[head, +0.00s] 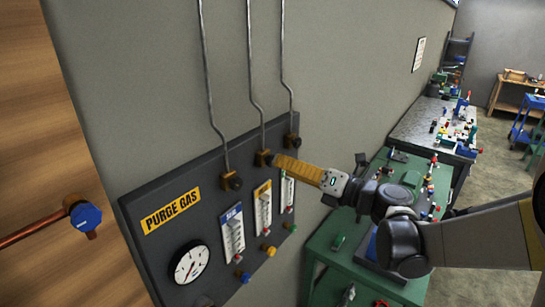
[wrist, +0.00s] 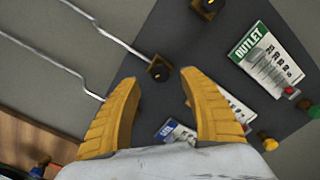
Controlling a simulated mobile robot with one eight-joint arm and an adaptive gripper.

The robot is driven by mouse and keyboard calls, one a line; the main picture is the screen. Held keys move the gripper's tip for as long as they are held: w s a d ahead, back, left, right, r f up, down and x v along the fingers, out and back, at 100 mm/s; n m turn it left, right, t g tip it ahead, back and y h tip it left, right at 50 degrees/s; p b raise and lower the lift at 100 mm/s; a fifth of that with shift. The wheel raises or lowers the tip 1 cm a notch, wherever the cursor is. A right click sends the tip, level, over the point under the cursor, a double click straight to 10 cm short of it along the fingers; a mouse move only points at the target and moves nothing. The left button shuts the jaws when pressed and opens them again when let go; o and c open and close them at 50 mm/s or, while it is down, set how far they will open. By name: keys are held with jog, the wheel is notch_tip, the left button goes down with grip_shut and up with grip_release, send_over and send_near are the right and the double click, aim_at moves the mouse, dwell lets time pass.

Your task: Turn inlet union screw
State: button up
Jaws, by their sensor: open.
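Three brass union fittings with dark screw heads sit along the top of the dark purge gas panel (head: 140,230), each below a thin metal pipe. They are the left one (head: 231,181), the middle one (head: 264,157) and the right one (head: 291,141). I cannot read which is the inlet. My gripper (head: 283,162), with yellow fingers, is close to the middle fitting. In the wrist view the fingers (wrist: 161,79) are spread and empty, and one fitting (wrist: 158,69) lies just beyond the gap between their tips. Another fitting (wrist: 207,8) is at the top edge.
Flowmeters with blue (head: 231,232), yellow (head: 263,208) and green labels and coloured knobs sit below the fittings, along with a round gauge (head: 190,264). A blue-handled valve (head: 85,215) is on a copper pipe at left. A green bench (head: 330,270) stands at right.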

aim_at(273, 161)
jog(key=x, duration=0.5)
jog(key=shift+d, duration=0.1)
jog(key=shift+c, duration=0.5)
grip_shut()
